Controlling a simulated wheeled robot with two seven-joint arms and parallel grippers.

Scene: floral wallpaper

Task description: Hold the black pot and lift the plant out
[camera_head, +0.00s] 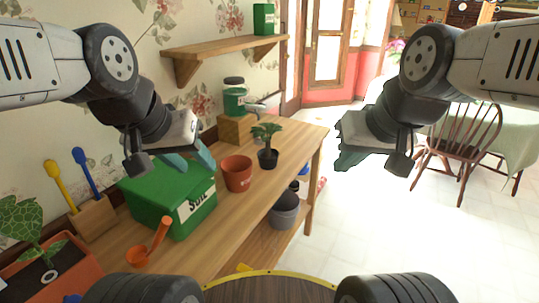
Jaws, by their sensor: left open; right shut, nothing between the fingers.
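A small green plant (266,132) stands upright in a black pot (268,159) on the wooden table (240,207), towards its far end. My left gripper (188,160) is open and empty, above the green soil box and to the left of the pot. My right gripper (350,158) is shut and empty, out past the table's right edge and to the right of the pot. Both grippers are apart from the pot and the plant.
An empty-looking terracotta pot (237,174) stands left of the black pot. The green soil box (168,205), an orange scoop (150,249), a tool holder (92,217) and a planter (50,277) fill the near left. A wall shelf (225,47) hangs above.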

